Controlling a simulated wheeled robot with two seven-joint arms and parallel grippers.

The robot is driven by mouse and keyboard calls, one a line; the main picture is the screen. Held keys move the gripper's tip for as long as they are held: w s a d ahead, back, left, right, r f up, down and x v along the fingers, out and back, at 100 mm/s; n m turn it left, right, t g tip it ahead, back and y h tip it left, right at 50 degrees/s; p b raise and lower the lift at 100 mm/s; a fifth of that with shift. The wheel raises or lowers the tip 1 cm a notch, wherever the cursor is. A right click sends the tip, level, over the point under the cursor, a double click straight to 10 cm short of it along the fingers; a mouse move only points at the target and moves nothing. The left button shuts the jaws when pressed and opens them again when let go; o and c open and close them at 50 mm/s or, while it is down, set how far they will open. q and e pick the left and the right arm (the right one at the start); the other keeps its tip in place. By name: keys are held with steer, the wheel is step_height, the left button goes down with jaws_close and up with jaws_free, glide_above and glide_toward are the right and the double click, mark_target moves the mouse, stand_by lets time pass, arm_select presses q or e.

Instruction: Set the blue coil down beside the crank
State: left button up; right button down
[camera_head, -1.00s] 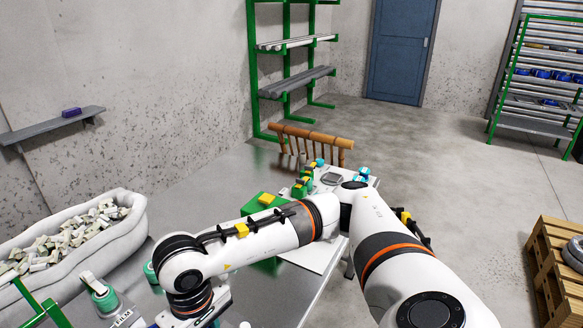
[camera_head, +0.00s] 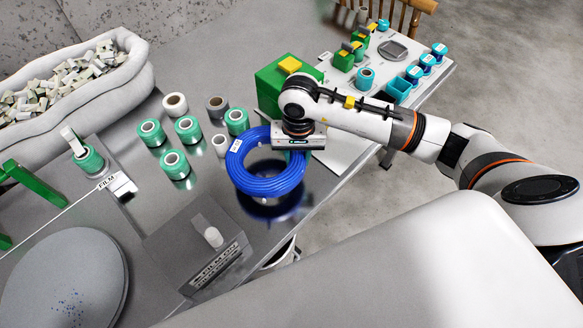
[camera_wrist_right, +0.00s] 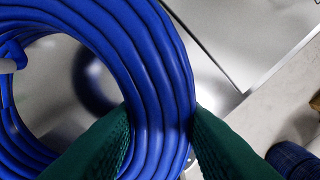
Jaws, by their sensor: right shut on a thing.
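The blue coil (camera_head: 262,186) is a thick ring of cable with a white label, above the front part of the metal table. A dark reflection shows below it, so it seems held a little above the top. My right gripper (camera_wrist_right: 163,118) is shut on the coil's side, with green fingers on both sides of the strands in the right wrist view; the wrist hides the fingers in the head view. A grey box with an upright white knob (camera_head: 213,237), possibly the crank, stands in front and left of the coil. My left gripper is not in view.
Several green-and-white rolls (camera_head: 187,129) stand close behind and left of the coil. A round grey disc (camera_head: 66,281) lies at the front left. A green box (camera_head: 285,82) is behind the wrist. The table's edge runs just right of the coil.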

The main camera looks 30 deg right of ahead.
steer(key=shift+w+f, duration=0.15)
steer(key=shift+f, duration=2.45)
steer(key=shift+f, duration=0.15)
steer(key=c, duration=1)
jaws_free()
step_height(320, 180, up, 12)
steer(key=shift+d+r+b, duration=0.1)
steer(key=shift+r+b, duration=0.05)
steer(key=shift+b, duration=0.2)
